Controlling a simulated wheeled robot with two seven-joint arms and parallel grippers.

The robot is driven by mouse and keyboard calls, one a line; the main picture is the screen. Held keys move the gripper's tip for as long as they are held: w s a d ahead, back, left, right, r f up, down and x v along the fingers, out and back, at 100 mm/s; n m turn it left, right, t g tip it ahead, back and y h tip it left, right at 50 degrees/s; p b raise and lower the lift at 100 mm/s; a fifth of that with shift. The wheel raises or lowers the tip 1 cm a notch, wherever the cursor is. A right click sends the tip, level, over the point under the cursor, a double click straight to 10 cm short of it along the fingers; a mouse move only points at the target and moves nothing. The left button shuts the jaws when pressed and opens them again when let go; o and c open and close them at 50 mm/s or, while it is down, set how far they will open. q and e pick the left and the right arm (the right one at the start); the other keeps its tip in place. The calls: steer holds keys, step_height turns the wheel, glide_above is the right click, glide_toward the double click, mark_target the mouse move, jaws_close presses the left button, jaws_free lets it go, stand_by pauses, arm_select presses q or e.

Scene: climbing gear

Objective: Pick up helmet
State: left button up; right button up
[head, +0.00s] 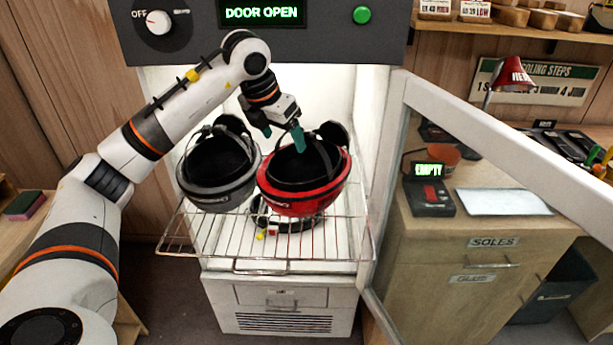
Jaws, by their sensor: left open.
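A red helmet (334,185) with a black inside sits upside down on the wire rack of the open cabinet. A grey helmet (203,189) lies the same way up just to its left. My left gripper (282,136) is over the red helmet's opening with its teal fingertips apart, one finger reaching over the inside near the straps. I cannot tell whether it touches the helmet. My right gripper is not in view.
The wire rack (240,263) sticks out of the cabinet. Something dark with a yellow piece (262,235) lies under the helmets. The open glass door (480,125) stands to the right, before a wooden counter (450,234). A lit sign (262,13) reads DOOR OPEN.

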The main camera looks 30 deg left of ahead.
mark_target(305, 132)
arm_select(q)
steer(key=w, duration=0.2)
steer(key=w+p, duration=0.1)
steer(key=w, duration=0.2)
steer(key=w+d+p, duration=0.1)
steer(key=w, duration=0.1)
steer(key=shift+w, duration=0.25)
steer(key=x, duration=0.3)
steer(key=shift+s+a+p, duration=0.1)
steer(key=shift+p, duration=0.2)
steer(key=c, duration=1.6)
jaws_close()
steer(key=shift+r, duration=0.15)
